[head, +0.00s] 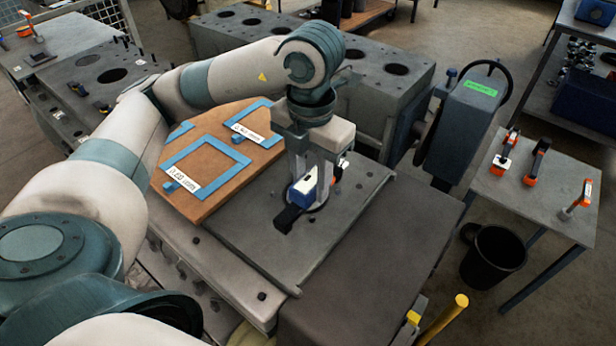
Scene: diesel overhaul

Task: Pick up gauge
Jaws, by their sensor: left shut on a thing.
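The gauge (300,193) looks like a small blue and white block with a black part at its lower left. It is between the fingers of my left gripper (312,180), which points down and is shut on it. The gauge is over the grey metal plate (345,235). I cannot tell whether its underside touches the plate. The gripper's fingers hide part of the gauge. My right gripper is not in view.
Left of the plate lies a brown board (222,198) with blue tape outlines and white labels. A large grey block with round holes (375,95) stands behind. A side table (530,190) with orange-tipped tools and a black bin (493,257) are at right.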

